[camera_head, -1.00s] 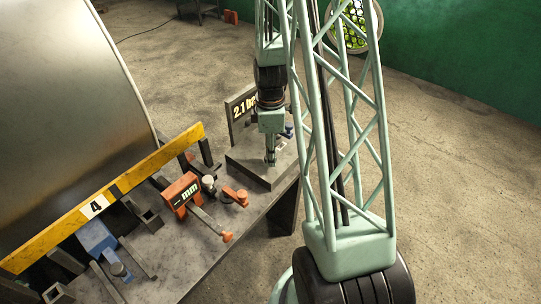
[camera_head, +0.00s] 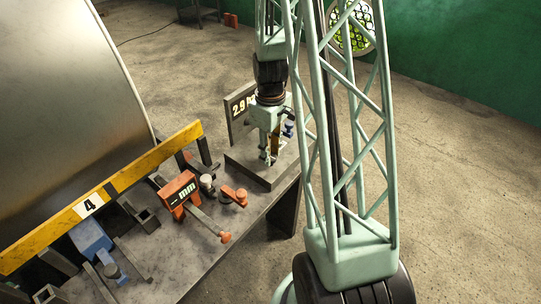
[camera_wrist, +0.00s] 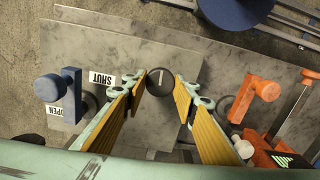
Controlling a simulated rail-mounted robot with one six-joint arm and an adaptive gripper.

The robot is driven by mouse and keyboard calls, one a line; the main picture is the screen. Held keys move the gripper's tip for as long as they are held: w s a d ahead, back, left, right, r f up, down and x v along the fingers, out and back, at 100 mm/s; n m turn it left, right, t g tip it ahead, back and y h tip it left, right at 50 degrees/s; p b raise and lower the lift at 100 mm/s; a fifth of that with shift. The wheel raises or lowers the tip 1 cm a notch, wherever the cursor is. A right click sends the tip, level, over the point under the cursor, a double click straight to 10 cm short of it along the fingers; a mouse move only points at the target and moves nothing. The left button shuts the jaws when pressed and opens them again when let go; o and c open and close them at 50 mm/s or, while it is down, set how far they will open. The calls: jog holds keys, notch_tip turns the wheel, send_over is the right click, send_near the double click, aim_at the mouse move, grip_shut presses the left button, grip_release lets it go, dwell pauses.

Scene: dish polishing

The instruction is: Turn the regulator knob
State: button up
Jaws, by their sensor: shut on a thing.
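The regulator knob (camera_wrist: 161,80) is a dark round knob with a pale line on its face, seen between the fingertips in the wrist view. My gripper (camera_wrist: 160,84) is shut on it, with the yellow-padded fingers on its left and right sides. The pale line points nearly straight up in that view. In the head view my gripper (camera_head: 272,158) points down at the grey block (camera_head: 247,171), and the knob cannot be made out there. A pressure display (camera_head: 241,103) behind the gripper reads about 2.9, its unit partly hidden.
A blue lever (camera_wrist: 66,92) stands beside SHUT and OPEN labels. An orange lever (camera_wrist: 258,97) and an orange mm gauge (camera_head: 179,190) stand on the bench (camera_head: 247,222). A yellow bar (camera_head: 150,165) and a large metal dish (camera_head: 65,75) are at the left.

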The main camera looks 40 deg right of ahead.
jog(key=shift+m, duration=0.6)
jog(key=o, duration=0.8)
jog(key=shift+o, duration=0.2)
jog(key=shift+r, duration=0.1)
notch_tip(320, 180, up, 12)
dwell(0.8)
dwell(0.6)
